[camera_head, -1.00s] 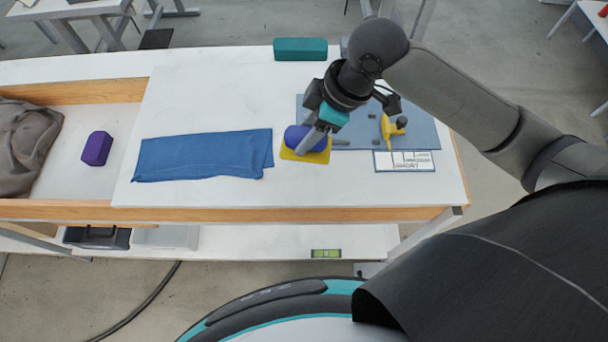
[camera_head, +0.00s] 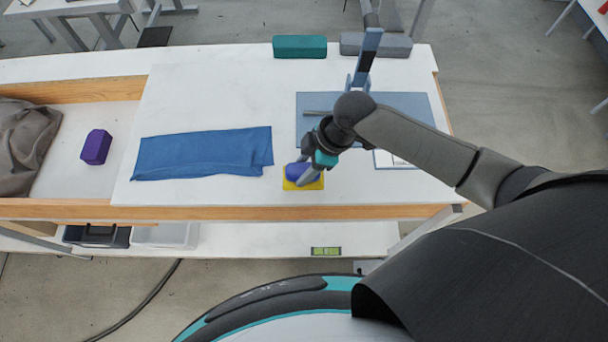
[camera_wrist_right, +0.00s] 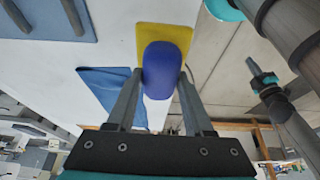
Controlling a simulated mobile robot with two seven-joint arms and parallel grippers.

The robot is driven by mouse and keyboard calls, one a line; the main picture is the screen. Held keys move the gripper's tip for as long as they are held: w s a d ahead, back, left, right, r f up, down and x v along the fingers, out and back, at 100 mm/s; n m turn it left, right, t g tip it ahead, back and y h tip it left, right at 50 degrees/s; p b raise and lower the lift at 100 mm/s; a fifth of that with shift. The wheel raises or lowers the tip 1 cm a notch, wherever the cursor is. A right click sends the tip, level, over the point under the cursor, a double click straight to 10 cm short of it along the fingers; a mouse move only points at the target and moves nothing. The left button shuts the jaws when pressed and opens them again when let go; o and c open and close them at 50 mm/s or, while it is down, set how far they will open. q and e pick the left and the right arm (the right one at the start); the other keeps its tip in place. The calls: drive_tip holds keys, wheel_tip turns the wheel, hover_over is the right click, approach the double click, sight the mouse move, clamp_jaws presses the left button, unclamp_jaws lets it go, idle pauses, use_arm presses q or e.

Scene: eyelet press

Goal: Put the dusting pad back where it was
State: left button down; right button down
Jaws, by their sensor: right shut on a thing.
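The dusting pad has a yellow square base (camera_head: 290,185) and a rounded blue handle (camera_wrist_right: 160,70). My right gripper (camera_head: 303,176) is shut on the blue handle, one finger on each side in the wrist view (camera_wrist_right: 158,85). The pad is near the front edge of the white worktop, below the right end of the folded blue cloth (camera_head: 205,155). Whether it touches the top or hangs just above it, I cannot tell. What looks like my left gripper (camera_wrist_right: 258,72) shows small in the wrist view; its jaws are unclear.
A blue-grey mat (camera_head: 415,102) lies right of centre, partly under my arm, with a blue upright tool (camera_head: 367,60) behind it. A white card (camera_head: 385,160) is mostly hidden. Teal (camera_head: 300,47) and grey (camera_head: 376,44) blocks stand at the back. A purple block (camera_head: 96,147) lies left.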

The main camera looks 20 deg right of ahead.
drive_tip(key=shift+f+b, duration=0.3)
drive_tip(key=shift+f, duration=1.8)
drive_tip(key=shift+f, duration=0.15)
drive_tip(key=shift+c, duration=1.4)
unclamp_jaws()
drive_tip(key=shift+r, duration=0.2)
drive_tip(key=shift+d+r, duration=0.15)
drive_tip(key=shift+r, duration=0.1)
drive_tip(key=p+v, duration=0.1)
drive_tip(key=v, duration=1)
drive_tip(key=shift+r+p, duration=0.2)
drive_tip(key=shift+p, duration=0.15)
